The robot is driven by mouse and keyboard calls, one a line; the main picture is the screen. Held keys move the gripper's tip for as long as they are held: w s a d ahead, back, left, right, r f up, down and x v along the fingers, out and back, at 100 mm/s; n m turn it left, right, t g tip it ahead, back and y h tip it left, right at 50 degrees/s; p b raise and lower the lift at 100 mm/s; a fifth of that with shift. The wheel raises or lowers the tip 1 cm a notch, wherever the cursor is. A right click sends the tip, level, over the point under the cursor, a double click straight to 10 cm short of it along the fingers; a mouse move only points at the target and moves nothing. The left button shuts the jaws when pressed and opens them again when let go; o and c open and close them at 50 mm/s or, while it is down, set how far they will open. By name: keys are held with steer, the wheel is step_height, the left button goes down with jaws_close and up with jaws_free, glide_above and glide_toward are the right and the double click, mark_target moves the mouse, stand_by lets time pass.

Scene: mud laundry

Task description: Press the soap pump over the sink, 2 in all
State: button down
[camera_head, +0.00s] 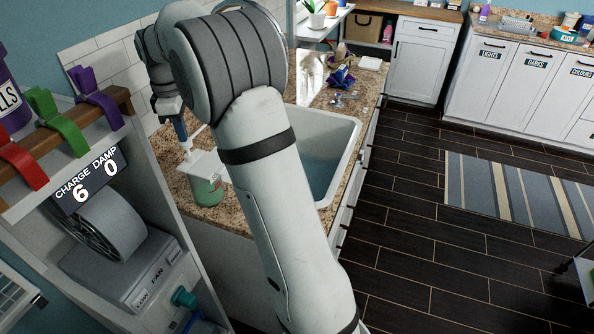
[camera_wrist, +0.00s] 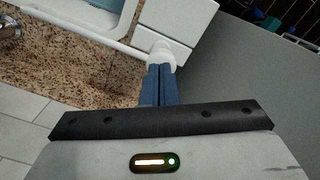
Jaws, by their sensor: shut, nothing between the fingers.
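The soap dispenser (camera_head: 207,190) stands on the speckled counter beside the near left corner of the white sink (camera_head: 345,150). It has green soap low in a clear body and a white top. Its white pump head (camera_head: 186,146) sticks up at the left. My gripper (camera_head: 181,134) points down over the pump head with its blue fingers together and empty. In the wrist view the closed fingertips (camera_wrist: 160,68) line up with the white pump head (camera_wrist: 162,52). I cannot tell whether they touch it. My arm hides part of the sink.
A shelf at left holds red, green and purple pegs (camera_head: 58,122) above a fan unit (camera_head: 125,270) with a display reading charge 6, damp 0. A tiled wall (camera_head: 110,58) is close behind the dispenser. The dark floor (camera_head: 420,270) at right is open.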

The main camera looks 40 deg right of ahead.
steer(key=shift+f, duration=0.5)
steer(key=shift+r, duration=0.2)
steer(key=shift+r+p, duration=1.15)
steer(key=shift+r, duration=0.25)
steer(key=shift+f, duration=0.1)
